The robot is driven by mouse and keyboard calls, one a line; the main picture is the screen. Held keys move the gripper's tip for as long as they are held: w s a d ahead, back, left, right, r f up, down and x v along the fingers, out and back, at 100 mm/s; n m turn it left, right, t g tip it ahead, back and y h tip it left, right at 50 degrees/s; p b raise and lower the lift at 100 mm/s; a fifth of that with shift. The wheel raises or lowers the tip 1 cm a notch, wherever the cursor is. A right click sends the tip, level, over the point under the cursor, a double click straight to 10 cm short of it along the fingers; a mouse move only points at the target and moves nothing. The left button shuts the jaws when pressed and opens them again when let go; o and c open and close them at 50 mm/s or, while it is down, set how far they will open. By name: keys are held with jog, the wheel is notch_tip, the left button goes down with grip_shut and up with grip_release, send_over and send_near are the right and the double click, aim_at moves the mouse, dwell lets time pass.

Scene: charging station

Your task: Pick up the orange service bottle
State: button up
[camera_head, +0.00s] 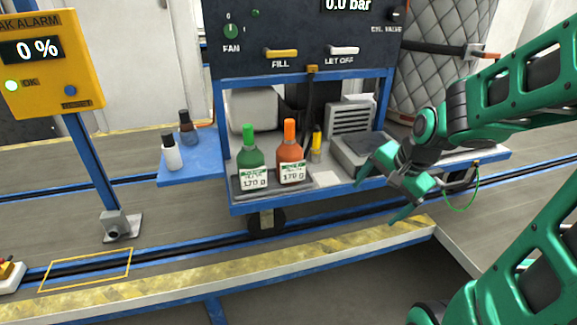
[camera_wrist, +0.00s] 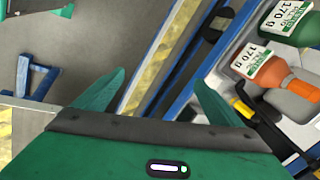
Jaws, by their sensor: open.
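The orange service bottle (camera_head: 290,158) stands upright on the cart's lower shelf, with a white label reading 170 g. A green bottle (camera_head: 251,163) with a similar label stands just left of it. Both are in a dark shallow tray (camera_head: 240,186). My gripper (camera_head: 383,190) is open and empty, to the right of the orange bottle and apart from it, in front of the shelf edge. In the wrist view my gripper (camera_wrist: 160,90) shows both fingers spread, with the orange bottle (camera_wrist: 272,73) to the upper right, outside the fingers.
A yellow-capped item (camera_head: 316,146) and a grey box (camera_head: 363,146) stand right of the bottles. A blue side shelf (camera_head: 196,168) holds a white bottle (camera_head: 172,155) and a dark one (camera_head: 188,128). The control panel (camera_head: 300,40) overhangs the shelf, and a hose (camera_head: 309,95) hangs behind the bottle.

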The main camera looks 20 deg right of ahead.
jog(key=w+a+m+t+y, duration=0.1)
jog(key=w+a+m+t, duration=0.1)
jog(key=w+a+m, duration=0.35)
jog(key=w+a+m+t+y, duration=0.2)
jog(key=w+m, duration=0.1)
jog(key=w, duration=0.5)
jog(key=m+t+y, duration=0.1)
jog(key=m+t, duration=0.3)
jog(key=m, duration=0.6)
send_near(294, 150)
jog(key=w+f, duration=0.1)
jog(key=x, duration=0.2)
jog(key=a+x, duration=0.1)
jog(key=x, duration=0.2)
jog(key=shift+w+a, duration=0.1)
jog(key=shift+w, duration=0.1)
jog(key=shift+d+x, duration=0.15)
jog(key=shift+x, duration=1.2)
jog(key=shift+d+x, duration=0.15)
jog(key=shift+x, duration=1.15)
jog(key=shift+w+r, duration=0.15)
jog(key=c, duration=2)
